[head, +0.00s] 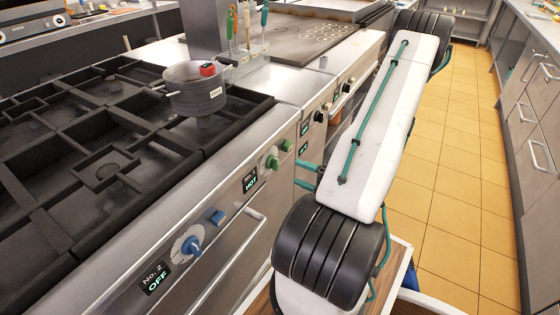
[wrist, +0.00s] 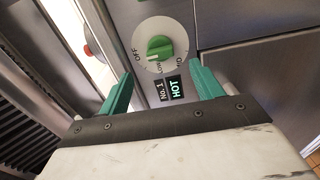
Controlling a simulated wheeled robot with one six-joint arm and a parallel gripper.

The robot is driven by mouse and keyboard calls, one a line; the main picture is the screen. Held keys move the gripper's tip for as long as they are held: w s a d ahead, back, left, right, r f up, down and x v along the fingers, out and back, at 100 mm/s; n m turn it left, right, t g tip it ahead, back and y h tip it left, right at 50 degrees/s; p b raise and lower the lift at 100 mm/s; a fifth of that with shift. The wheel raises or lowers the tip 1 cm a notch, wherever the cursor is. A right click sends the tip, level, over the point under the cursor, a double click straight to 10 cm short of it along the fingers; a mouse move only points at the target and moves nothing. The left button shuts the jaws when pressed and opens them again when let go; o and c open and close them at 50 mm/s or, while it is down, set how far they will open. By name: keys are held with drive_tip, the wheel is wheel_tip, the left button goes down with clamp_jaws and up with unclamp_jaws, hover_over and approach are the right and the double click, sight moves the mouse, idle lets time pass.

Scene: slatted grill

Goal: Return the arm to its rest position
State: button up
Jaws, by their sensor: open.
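My arm, white with black joints and teal tubes, reaches across the right half of the head view. My gripper (wrist: 162,68) shows two teal fingers spread apart in the wrist view, with nothing between them. In the head view its teal fingers (head: 307,175) show at the left of the arm, close to the range front; the rest of it is hidden behind the arm. A green knob (wrist: 159,47) on a white dial lies beyond the fingertips, and I see a gap between them. The display (wrist: 171,90) under it reads "No. 1 HOT".
The range front (head: 225,215) runs along my left, with a blue knob (head: 191,246) reading "No. 2 OFF" and a bar handle. A grey pot (head: 196,88) with a red item stands on the black grates. Tiled floor (head: 455,170) is clear at right, before grey drawers (head: 529,110).

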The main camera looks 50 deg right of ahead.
idle(0.3)
drive_tip(key=s+a+r+m+g, duration=0.2)
drive_tip(key=a+r+m+g, duration=0.6)
drive_tip(key=a+r, duration=0.7)
drive_tip(key=s+a+r+m+g+h, duration=0.1)
drive_tip(key=a+r+m+g, duration=0.7)
drive_tip(key=a+r, duration=0.8)
drive_tip(key=s+m, duration=0.1)
drive_tip(key=m, duration=0.1)
drive_tip(key=shift+a+m+g, duration=0.2)
drive_tip(key=shift+m+g, duration=0.1)
drive_tip(key=shift+m, duration=0.1)
idle(1.6)
